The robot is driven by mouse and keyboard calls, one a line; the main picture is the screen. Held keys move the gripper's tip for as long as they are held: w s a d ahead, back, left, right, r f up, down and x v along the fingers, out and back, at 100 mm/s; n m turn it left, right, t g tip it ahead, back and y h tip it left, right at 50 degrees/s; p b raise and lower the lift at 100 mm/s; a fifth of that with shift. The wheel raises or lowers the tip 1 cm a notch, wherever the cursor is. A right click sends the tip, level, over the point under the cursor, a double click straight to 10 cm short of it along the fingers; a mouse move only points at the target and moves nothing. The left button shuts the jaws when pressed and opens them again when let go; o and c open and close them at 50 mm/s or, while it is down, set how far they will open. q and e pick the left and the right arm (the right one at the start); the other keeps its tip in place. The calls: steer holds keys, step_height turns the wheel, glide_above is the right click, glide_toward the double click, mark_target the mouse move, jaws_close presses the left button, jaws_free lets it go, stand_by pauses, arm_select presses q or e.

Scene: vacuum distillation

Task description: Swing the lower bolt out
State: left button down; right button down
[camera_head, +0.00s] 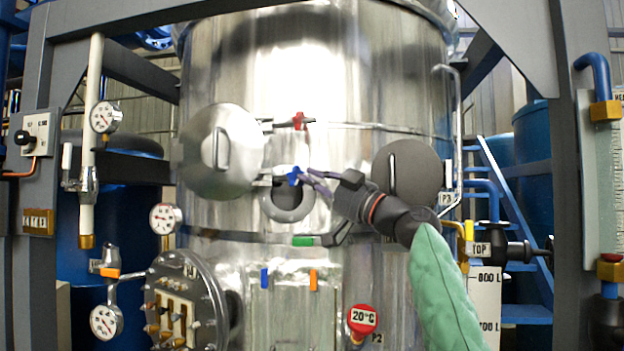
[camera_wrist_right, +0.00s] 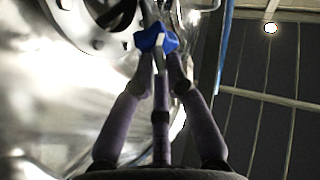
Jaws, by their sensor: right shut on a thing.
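The lower bolt carries a blue wing nut (camera_head: 294,176) and sits at the upper edge of a round port (camera_head: 290,203) on the steel vessel. My right gripper (camera_head: 308,178) reaches it from the right and is shut on the blue nut. In the right wrist view the fingers of my right gripper (camera_wrist_right: 160,72) meet at the blue nut (camera_wrist_right: 157,41), with the metal bolt running up beyond it. The upper bolt has a red nut (camera_head: 299,121) and stands apart above. My left gripper is not in view.
A round steel door (camera_head: 222,150) with a handle is on the left. A grey disc (camera_head: 408,170) is behind my right wrist. A green-handled lever (camera_head: 304,241) lies below the port. Gauges (camera_head: 165,217) and a flanged window (camera_head: 186,305) are at lower left.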

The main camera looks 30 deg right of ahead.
steer(key=shift+w+f, duration=0.15)
steer(key=shift+f, duration=0.1)
steer(key=c, duration=1.4)
jaws_free()
steer(key=shift+c, duration=0.2)
steer(key=shift+o, duration=0.7)
steer(key=shift+s+r, duration=0.15)
steer(key=shift+s, duration=0.05)
steer(key=v, duration=1.2)
